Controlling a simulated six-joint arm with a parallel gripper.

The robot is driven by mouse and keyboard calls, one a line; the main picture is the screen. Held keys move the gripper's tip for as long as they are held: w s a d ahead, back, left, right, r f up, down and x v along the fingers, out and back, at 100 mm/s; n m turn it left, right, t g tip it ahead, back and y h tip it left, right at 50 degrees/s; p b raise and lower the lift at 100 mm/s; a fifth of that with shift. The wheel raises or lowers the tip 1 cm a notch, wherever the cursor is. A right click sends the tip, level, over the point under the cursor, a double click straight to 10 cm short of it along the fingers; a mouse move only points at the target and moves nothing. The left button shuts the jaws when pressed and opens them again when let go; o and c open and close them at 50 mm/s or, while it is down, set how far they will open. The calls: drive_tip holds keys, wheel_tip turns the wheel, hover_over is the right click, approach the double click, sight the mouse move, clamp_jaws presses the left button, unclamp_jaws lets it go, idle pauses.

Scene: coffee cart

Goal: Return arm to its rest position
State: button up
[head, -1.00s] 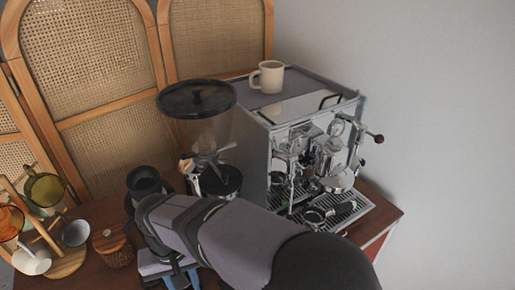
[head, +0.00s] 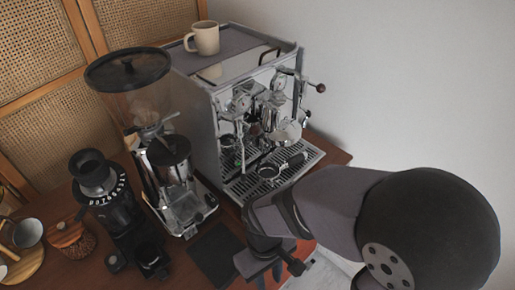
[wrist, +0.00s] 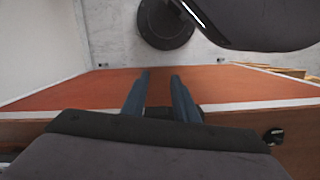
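My gripper (head: 264,277) is at the lower middle of the head view, near the cart's front edge and in front of the espresso machine (head: 204,135). In the wrist view its two blue fingers stand apart with nothing between them, so my gripper (wrist: 160,76) is open and empty. The arm reaches in from the right of the head view. A portafilter (head: 283,167) lies on the machine's drip tray, apart from the gripper. The cart (wrist: 215,86) shows as an orange-red panel beyond the fingertips.
A grinder with a dark hopper (head: 128,68) stands left of the machine, beside a smaller black grinder (head: 97,182). A cream mug (head: 206,38) sits on the machine. A wooden-lidded jar (head: 72,240) and a cup (head: 28,233) are at left. A wall (head: 420,80) is behind at right.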

drive_tip(key=w+d+r+m, duration=0.1)
drive_tip(key=w+d+m, duration=0.1)
drive_tip(key=d, duration=0.4)
drive_tip(key=w+d+r+m+t+y, duration=0.1)
drive_tip(key=w+d+r+m, duration=0.1)
drive_tip(key=d+m, duration=0.2)
drive_tip(key=shift+d+m, duration=0.4)
drive_tip(key=shift+d, duration=0.75)
